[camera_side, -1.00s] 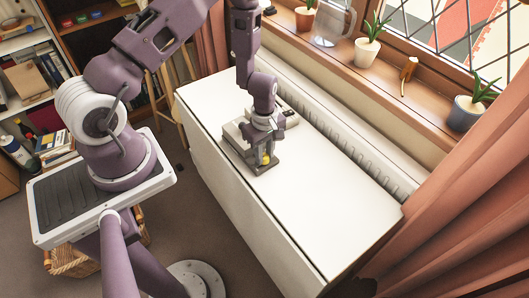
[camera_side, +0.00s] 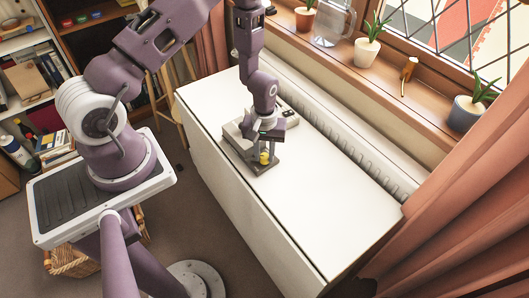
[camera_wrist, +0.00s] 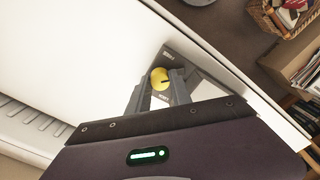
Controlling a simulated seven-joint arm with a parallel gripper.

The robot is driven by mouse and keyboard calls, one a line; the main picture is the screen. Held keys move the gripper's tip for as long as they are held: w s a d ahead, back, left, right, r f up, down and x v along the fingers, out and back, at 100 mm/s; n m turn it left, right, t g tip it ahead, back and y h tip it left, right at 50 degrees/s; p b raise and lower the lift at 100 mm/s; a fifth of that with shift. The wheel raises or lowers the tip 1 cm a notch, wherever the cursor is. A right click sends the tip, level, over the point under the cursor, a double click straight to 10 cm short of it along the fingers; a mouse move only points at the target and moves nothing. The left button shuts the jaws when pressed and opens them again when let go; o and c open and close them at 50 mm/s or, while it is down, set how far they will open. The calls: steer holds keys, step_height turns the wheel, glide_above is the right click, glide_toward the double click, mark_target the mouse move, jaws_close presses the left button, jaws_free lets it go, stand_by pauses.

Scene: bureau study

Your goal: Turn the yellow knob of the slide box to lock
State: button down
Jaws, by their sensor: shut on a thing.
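The yellow knob (camera_side: 264,158) stands on the dark grey end plate of the slide box (camera_side: 266,167), on the white desk. In the wrist view the knob (camera_wrist: 157,76) has a dark line on its top, pointing right. Small pale markings lie on the plate beside it, too small to read. My gripper (camera_wrist: 159,84) is over the box, with one finger on each side of the knob, shut on it. In the side view my gripper (camera_side: 263,150) comes down from above and hides part of the box.
The white desk (camera_side: 320,210) is bare to the right of the box. A radiator (camera_side: 345,145) runs behind it, below a windowsill with potted plants (camera_side: 367,45) and a glass jug (camera_side: 331,25). A red curtain (camera_side: 455,225) hangs at the right.

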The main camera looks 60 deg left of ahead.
mark_target(265, 156)
steer(key=m, duration=0.4)
steer(key=shift+m, duration=2.6)
steer(key=c, duration=1.1)
jaws_free()
steer(key=shift+c, duration=0.2)
steer(key=shift+r, duration=0.1)
step_height(265, 156, up, 7)
steer(key=shift+f, duration=0.1)
